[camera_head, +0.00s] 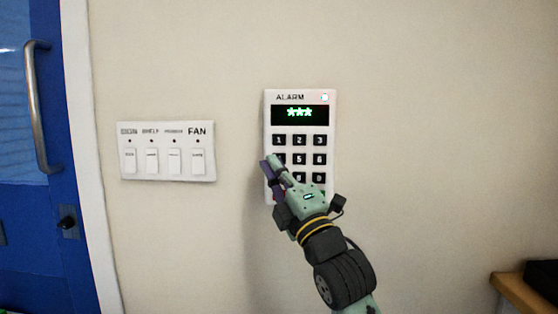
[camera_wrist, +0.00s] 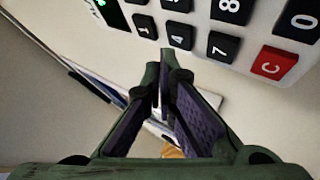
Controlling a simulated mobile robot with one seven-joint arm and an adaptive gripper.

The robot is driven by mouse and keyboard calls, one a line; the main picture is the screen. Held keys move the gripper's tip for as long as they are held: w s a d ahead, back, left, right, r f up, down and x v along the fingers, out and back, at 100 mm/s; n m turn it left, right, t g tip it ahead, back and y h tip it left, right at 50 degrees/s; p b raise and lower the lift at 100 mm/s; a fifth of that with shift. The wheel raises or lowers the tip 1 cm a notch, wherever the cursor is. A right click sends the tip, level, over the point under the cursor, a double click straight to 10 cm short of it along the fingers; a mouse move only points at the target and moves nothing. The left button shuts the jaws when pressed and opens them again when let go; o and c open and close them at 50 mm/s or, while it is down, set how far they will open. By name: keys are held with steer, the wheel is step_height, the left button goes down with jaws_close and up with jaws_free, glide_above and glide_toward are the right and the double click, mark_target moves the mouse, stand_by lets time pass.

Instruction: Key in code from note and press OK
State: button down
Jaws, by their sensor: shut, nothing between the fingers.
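The white alarm keypad (camera_head: 329,130) is on the wall in the head view, with "ALARM" printed on top. Its dark display (camera_head: 300,113) shows three green asterisks, and a small light glows at its top right. My gripper (camera_head: 270,163) is shut and empty at the keypad's left side, hiding the 4 key and parts of the lower rows. In the wrist view my fingertips (camera_wrist: 165,55) are near the 4 key (camera_wrist: 180,35). I cannot tell whether they touch it. The red C key (camera_wrist: 273,62) and 7 key (camera_wrist: 223,46) also show there. I see no note in either view.
A white switch panel (camera_head: 167,174) with several switches, one labelled FAN, is on the wall left of the keypad. A blue door (camera_head: 45,215) with a metal handle (camera_head: 36,105) is at far left. A wooden ledge (camera_head: 515,291) is at lower right. Wall right of the keypad is bare.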

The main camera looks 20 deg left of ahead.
steer(key=s, duration=0.2)
steer(key=s+d+b, duration=0.1)
steer(key=s, duration=0.1)
steer(key=shift+s+d, duration=0.2)
steer(key=shift+s, duration=0.2)
stand_by(1.6)
